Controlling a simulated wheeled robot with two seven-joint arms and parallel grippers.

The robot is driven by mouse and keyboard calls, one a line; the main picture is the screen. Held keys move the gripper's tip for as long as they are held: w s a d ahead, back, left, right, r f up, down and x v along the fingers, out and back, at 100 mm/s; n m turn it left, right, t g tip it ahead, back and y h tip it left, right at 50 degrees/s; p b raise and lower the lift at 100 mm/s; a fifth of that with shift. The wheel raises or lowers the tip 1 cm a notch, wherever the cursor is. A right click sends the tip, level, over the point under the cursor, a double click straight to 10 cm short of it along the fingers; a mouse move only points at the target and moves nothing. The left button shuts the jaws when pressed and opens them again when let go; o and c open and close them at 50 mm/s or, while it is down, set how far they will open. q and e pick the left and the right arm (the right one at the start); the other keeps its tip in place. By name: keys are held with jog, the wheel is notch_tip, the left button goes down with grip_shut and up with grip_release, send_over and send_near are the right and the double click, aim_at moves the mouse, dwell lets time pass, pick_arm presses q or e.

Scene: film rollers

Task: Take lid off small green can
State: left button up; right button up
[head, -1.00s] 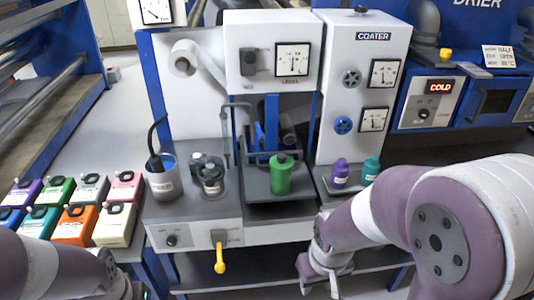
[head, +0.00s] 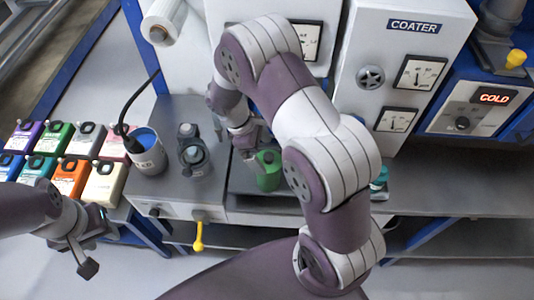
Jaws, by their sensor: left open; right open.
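The small green can (head: 268,179) stands upright on the grey tray of the coater in the head view. Its top lies right beside my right gripper (head: 256,147), which comes down from above and behind it. The gripper is open. The dark lid is largely hidden by the fingers, and I cannot tell whether they touch it. My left gripper (head: 98,246) is open and empty at the lower left, in front of the bench and far from the can.
A grey pot with a black cable (head: 147,158) and dark-capped bottles (head: 192,152) stand left of the can. A teal bottle (head: 379,180) is partly hidden by my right arm. Coloured boxes (head: 70,178) fill the left. A yellow lever (head: 199,236) hangs in front.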

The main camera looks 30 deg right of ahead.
aim_at(269, 156)
jog(key=d+f, duration=0.1)
jog(key=f, duration=0.1)
jog(key=d+f, duration=0.1)
jog(key=shift+s+d+f+p, duration=0.15)
jog(key=shift+f+p, duration=0.2)
jog(key=shift+f, duration=0.05)
jog(key=shift+s+r, duration=0.1)
jog(key=shift+s+a, duration=0.1)
jog(key=shift+a, duration=0.15)
jog(key=c, duration=0.8)
jog(key=shift+o, duration=0.2)
jog(key=shift+d, duration=0.1)
jog(key=shift+r, duration=0.15)
